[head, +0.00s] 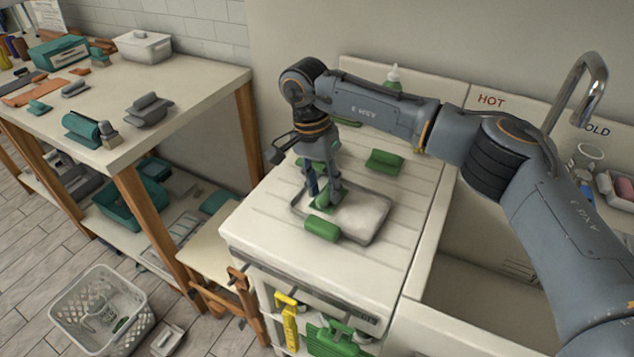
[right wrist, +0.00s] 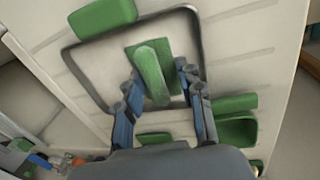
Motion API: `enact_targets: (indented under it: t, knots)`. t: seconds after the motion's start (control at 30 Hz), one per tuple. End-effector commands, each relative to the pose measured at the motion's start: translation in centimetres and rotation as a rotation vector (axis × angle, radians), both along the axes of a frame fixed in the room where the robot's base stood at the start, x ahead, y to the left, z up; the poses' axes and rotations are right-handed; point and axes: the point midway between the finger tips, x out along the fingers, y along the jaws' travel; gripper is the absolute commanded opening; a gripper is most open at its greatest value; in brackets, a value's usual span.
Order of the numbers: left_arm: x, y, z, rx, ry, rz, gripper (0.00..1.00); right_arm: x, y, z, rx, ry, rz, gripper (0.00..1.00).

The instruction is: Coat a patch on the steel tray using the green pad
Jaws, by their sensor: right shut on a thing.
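The steel tray (head: 368,219) lies on the white ribbed drainboard, a shallow grey rectangle with a raised rim. In the right wrist view, the tray's dark rim (right wrist: 88,88) shows. My right gripper (head: 322,193) points down over the left part of the tray, shut on the green pad (head: 320,203). In the right wrist view, the green pad (right wrist: 150,72) has a raised handle between my right fingers (right wrist: 157,92) and a flat base beneath. I cannot tell whether its base touches the tray. No coated patch is distinguishable. My left gripper is not in view.
A green block (head: 322,228) sits at the tray's near edge. Another green block (head: 384,162) lies behind the tray, with more green pieces near my wrist. A sink with a tall faucet (head: 580,85) is at right. A cluttered table (head: 190,90) stands at left.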

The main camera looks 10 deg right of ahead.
Motion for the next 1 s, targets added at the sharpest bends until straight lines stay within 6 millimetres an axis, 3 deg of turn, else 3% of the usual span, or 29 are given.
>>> enact_targets:
  t: [1.0]
  knots:
    - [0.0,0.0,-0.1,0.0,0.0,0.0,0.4,-1.8,-2.3,-0.2,-0.001,0.001,0.0,0.12]
